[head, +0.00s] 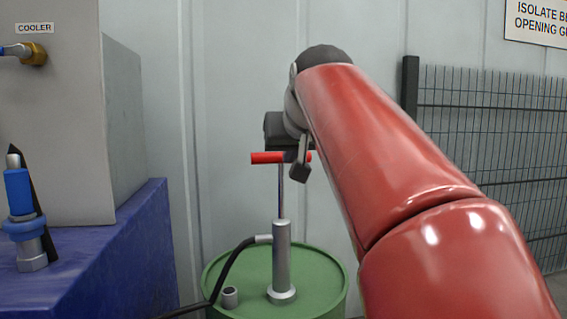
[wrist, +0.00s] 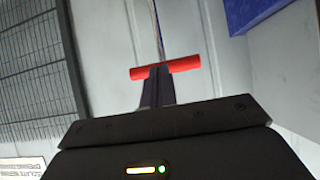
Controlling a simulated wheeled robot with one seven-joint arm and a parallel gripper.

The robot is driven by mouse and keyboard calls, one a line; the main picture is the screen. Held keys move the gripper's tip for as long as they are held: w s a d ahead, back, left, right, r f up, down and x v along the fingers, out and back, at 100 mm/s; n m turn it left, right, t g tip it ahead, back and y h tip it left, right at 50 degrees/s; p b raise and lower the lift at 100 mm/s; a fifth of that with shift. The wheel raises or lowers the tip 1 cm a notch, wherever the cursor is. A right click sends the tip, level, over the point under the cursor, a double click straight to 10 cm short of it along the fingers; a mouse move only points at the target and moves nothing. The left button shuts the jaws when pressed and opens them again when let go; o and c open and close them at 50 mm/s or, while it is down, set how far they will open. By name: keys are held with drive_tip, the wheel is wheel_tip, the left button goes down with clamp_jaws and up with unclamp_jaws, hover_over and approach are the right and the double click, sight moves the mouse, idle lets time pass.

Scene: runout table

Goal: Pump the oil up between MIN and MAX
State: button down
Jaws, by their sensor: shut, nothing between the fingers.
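The hand pump (head: 282,262) is a grey metal cylinder standing upright on a green drum (head: 240,285). Its thin rod is well exposed above the cylinder and ends in a red T-handle (head: 266,158). The handle also shows in the wrist view (wrist: 186,67). My gripper (head: 290,157) is shut and empty, with its dark fingertips at the middle of the handle. In the wrist view the closed fingers (wrist: 157,72) overlap the handle's middle; I cannot tell whether they touch it. No MIN or MAX marks are visible in either view.
A black hose (head: 228,266) runs from the pump to the left. A grey cabinet labelled COOLER (head: 60,120) stands on a blue base (head: 120,250) at left, with a blue fitting (head: 18,190) in front. A mesh fence (head: 490,150) is behind my arm at right.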

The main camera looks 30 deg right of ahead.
drive_tip(key=shift+v, duration=1.25)
